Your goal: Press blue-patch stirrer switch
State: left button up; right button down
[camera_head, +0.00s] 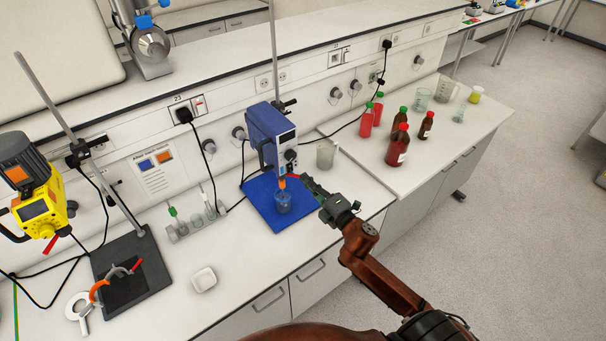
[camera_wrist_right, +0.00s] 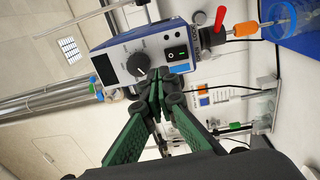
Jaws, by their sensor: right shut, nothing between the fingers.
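The blue stirrer (camera_head: 268,136) hangs on a stand rod above a blue mat (camera_head: 262,216). Its front panel fills the upper middle of the right wrist view, with a dark knob (camera_wrist_right: 138,64), a black rocker switch (camera_wrist_right: 177,54) and a small blue patch (camera_wrist_right: 180,69) beside the switch. My right gripper (camera_head: 305,180) is shut and empty, in front of the stirrer's lower part. In the right wrist view its fingertips (camera_wrist_right: 157,76) overlap the panel's edge near the knob, switch and patch. I cannot tell whether they touch it. My left gripper is not in view.
A beaker (camera_head: 283,204) stands on the mat under the stirrer. A clear beaker (camera_head: 325,154) stands behind my gripper. A yellow stirrer (camera_head: 39,207) is at the far left. Red and brown bottles (camera_head: 397,152) stand on the right bench. The white bench's front middle is mostly clear.

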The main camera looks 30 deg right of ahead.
jog(key=s+d+b, duration=0.1)
jog(key=s, duration=0.5)
jog(key=shift+s+r, duration=0.2)
jog(key=shift+s, duration=0.15)
jog(key=shift+d, duration=0.1)
